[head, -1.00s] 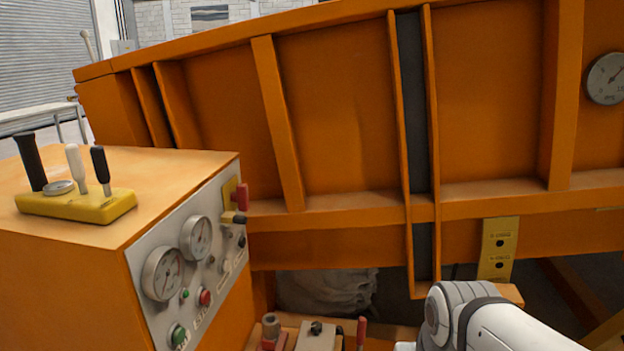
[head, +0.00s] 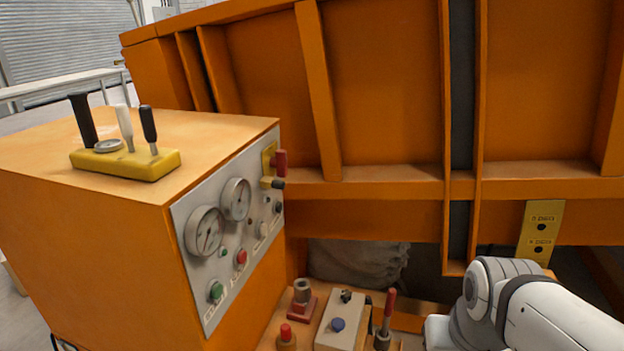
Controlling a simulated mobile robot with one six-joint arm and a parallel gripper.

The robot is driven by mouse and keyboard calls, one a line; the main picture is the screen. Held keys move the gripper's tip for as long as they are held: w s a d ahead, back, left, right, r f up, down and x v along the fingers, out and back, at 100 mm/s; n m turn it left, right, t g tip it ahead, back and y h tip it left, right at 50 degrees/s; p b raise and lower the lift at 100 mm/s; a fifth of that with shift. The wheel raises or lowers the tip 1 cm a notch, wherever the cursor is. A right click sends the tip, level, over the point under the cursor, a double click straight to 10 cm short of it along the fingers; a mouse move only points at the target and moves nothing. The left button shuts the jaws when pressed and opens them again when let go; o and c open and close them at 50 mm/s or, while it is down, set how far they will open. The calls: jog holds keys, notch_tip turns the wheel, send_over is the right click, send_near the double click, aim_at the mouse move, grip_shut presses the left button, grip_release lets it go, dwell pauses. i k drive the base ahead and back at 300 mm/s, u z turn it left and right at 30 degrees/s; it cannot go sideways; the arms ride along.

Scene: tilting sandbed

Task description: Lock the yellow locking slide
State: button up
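A yellow plate (head: 540,230) with two dark holes and small labels I cannot read is on the orange frame at right. A smaller yellow bracket (head: 268,165) with a red handle (head: 281,163) is at the upper edge of the grey control panel. I cannot tell which of these, if either, is the locking slide, or its position. My white arm shows at the lower right, below the labelled plate and apart from the bracket in the picture. My gripper is out of view.
An orange control box (head: 100,240) carries gauges, buttons and a yellow lever block (head: 125,163). The tilted orange sandbed (head: 385,80) fills the back. A red-handled lever (head: 387,315) and a grey box with a blue button (head: 338,324) stand low in front. A sack (head: 355,262) lies beneath the bed.

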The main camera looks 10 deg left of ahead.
aim_at(267, 182)
jog(key=u, duration=0.05)
jog(key=k, duration=0.5)
jog(key=z, duration=1.3)
jog(key=k, duration=0.9)
jog(key=u, duration=1.6)
jog(key=i, duration=1)
jog(key=z, duration=0.05)
